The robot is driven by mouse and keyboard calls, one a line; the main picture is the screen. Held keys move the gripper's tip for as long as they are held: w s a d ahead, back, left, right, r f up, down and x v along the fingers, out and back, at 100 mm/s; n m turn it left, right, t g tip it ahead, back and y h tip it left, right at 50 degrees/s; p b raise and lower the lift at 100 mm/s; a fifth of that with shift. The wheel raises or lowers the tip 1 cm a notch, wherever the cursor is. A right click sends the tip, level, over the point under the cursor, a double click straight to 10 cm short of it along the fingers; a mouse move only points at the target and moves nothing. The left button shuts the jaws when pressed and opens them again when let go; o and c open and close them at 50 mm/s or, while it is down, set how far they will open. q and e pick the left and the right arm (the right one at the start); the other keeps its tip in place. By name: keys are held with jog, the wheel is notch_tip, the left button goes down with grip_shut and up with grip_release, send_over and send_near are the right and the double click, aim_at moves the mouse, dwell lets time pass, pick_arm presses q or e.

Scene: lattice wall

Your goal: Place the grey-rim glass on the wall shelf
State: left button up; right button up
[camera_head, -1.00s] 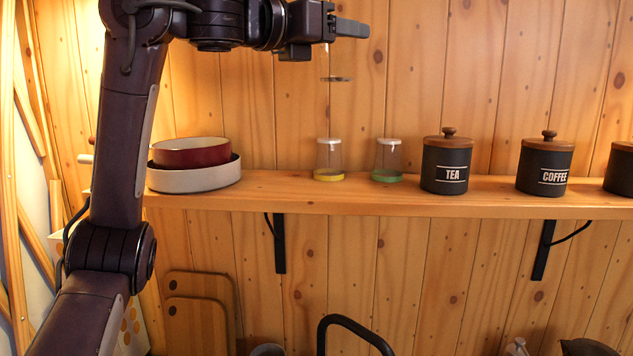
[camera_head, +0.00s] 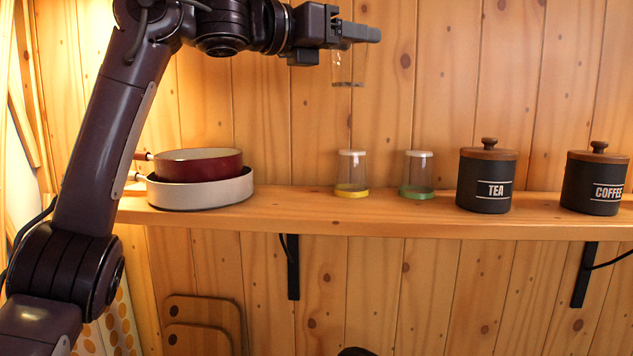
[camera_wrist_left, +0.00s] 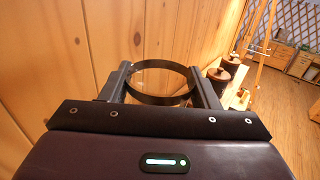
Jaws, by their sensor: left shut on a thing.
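The grey-rim glass (camera_head: 348,68) is clear and hangs from my left gripper (camera_head: 358,33), its dark rim at the bottom, well above the wall shelf (camera_head: 330,222). In the left wrist view the glass shows as a dark ring (camera_wrist_left: 160,98) between the two fingers of my left gripper (camera_wrist_left: 160,85), which is shut on it. The shelf is a long wooden board on the plank wall. A yellow-rim glass (camera_head: 352,174) and a green-rim glass (camera_head: 417,175) stand on the shelf below and to the right of the held glass. My right gripper is in neither view.
A red pan (camera_head: 196,164) sits in a pale pan (camera_head: 200,193) on the shelf's left. A TEA canister (camera_head: 486,180) and a COFFEE canister (camera_head: 595,183) stand on the right. Bare shelf lies between the pans and the yellow-rim glass. A black bracket (camera_head: 291,266) is underneath.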

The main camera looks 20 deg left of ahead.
aim_at(337, 65)
pick_arm(q)
jog(key=f, duration=0.4)
jog(key=shift+s+d, duration=0.2)
jog(key=shift+d, duration=0.15)
notch_tip(337, 65, down, 14)
jog(key=shift+f+p, duration=0.15)
jog(key=shift+p, duration=1)
jog(key=shift+f, duration=0.1)
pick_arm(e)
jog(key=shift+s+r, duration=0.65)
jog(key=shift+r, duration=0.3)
pick_arm(q)
jog(key=shift+f, duration=0.1)
jog(key=shift+f+b, duration=0.15)
jog(key=shift+b, duration=0.15)
jog(key=o, duration=1.3)
jog(key=shift+c, duration=0.2)
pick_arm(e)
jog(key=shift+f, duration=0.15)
